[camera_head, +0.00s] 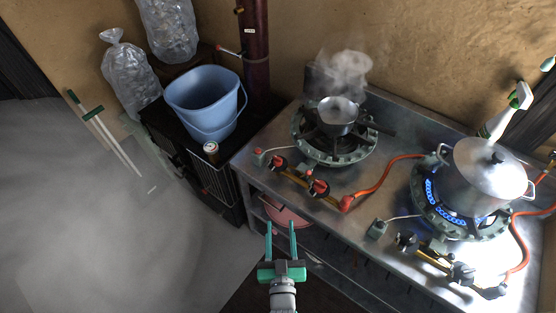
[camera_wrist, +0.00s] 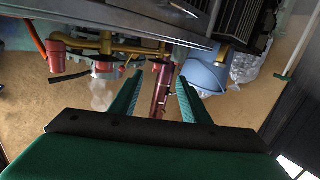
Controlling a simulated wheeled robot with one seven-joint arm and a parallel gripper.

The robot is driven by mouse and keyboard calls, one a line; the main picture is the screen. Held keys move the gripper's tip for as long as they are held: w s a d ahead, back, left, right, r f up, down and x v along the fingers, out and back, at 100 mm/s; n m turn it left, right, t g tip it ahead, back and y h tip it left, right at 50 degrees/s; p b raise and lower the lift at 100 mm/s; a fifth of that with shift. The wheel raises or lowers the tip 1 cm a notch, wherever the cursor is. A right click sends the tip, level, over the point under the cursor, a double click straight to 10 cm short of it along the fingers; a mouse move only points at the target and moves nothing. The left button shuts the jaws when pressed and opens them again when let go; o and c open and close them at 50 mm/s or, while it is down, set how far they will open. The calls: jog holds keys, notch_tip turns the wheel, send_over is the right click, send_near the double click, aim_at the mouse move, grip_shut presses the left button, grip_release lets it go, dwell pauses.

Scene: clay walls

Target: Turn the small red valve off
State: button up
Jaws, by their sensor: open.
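Two red valves sit on the brass gas pipe along the front edge of the steel stove, a left one (camera_head: 279,163) and a right one (camera_head: 318,188). I cannot tell for sure which is the small one. Red valve parts and the brass pipe (camera_wrist: 120,47) show past the fingers in the wrist view. My gripper (camera_head: 280,229) is open and empty, in front of and below the stove's front edge, apart from both valves. It also shows in the wrist view (camera_wrist: 160,79), fingers spread.
A steaming pan (camera_head: 338,115) stands on the left burner, whose flame I cannot see. A lidded pot (camera_head: 487,172) stands over a blue flame at right, with black knobs in front. An orange hose (camera_head: 380,178) crosses the stove. A blue bucket (camera_head: 203,100) and can (camera_head: 211,150) stand left.

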send_near(278, 163)
jog(key=shift+t, duration=0.4)
jog(key=w, duration=0.7)
jog(key=w+f, duration=0.1)
jog(key=w, duration=0.3)
jog(key=shift+w+a, duration=0.15)
jog(key=c, duration=1)
